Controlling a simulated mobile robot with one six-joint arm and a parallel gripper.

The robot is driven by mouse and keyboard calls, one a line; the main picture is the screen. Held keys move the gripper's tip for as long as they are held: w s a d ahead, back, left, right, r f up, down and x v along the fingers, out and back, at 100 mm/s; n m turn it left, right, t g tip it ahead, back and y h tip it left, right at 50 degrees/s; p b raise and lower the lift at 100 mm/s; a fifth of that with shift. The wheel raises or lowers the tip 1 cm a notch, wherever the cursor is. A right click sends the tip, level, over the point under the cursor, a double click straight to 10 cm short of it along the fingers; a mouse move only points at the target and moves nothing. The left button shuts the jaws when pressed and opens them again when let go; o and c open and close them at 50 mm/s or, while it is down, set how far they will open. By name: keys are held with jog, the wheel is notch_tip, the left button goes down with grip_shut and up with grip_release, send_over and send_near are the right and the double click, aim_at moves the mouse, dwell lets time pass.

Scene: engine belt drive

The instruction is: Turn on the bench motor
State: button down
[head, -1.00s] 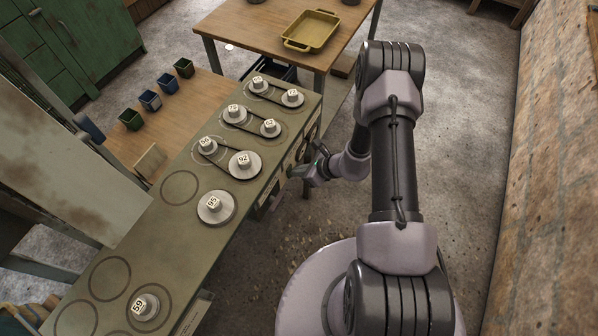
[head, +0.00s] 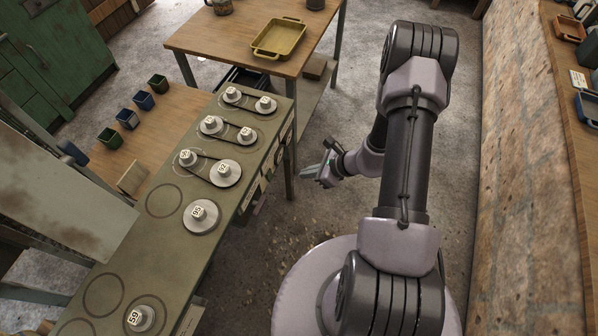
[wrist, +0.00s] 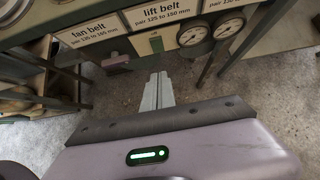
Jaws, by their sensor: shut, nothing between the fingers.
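The green bench (head: 172,228) carries several numbered pulleys, such as pulley 92 (head: 226,174), with belts around the pairs at its far end. I cannot tell which part is the motor switch. A dull pinkish piece (wrist: 116,62) sits below the labels. My gripper (head: 308,173) is shut and empty, in the air right of the bench front, apart from it. Its fingers (wrist: 158,88) point toward the bench front.
Two round gauges (wrist: 210,33) are on the bench front. A wooden table with a yellow tray (head: 278,38) stands beyond the bench. Small coloured bins (head: 127,119) stand on the left.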

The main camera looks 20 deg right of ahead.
dwell(0.3)
jog(key=f+p, duration=0.1)
jog(key=s+d+f+t+y+p, duration=0.1)
jog(key=f, duration=0.1)
jog(key=shift+s+d+t+y, duration=0.15)
jog(key=shift+s+t+y, duration=0.05)
jog(key=shift+t+y, duration=0.1)
jog(key=shift+f, duration=0.1)
jog(key=b, duration=0.3)
send_near(272, 178)
notch_tip(272, 178, down, 3)
jog(key=shift+w+a+f+b, duration=0.15)
jog(key=shift+w+a+b, duration=0.25)
jog(key=shift+w+a, duration=0.5)
jog(key=shift+w+a+f+b, duration=0.15)
jog(key=shift+w+a+b, duration=0.2)
jog(key=shift+w+a, duration=0.55)
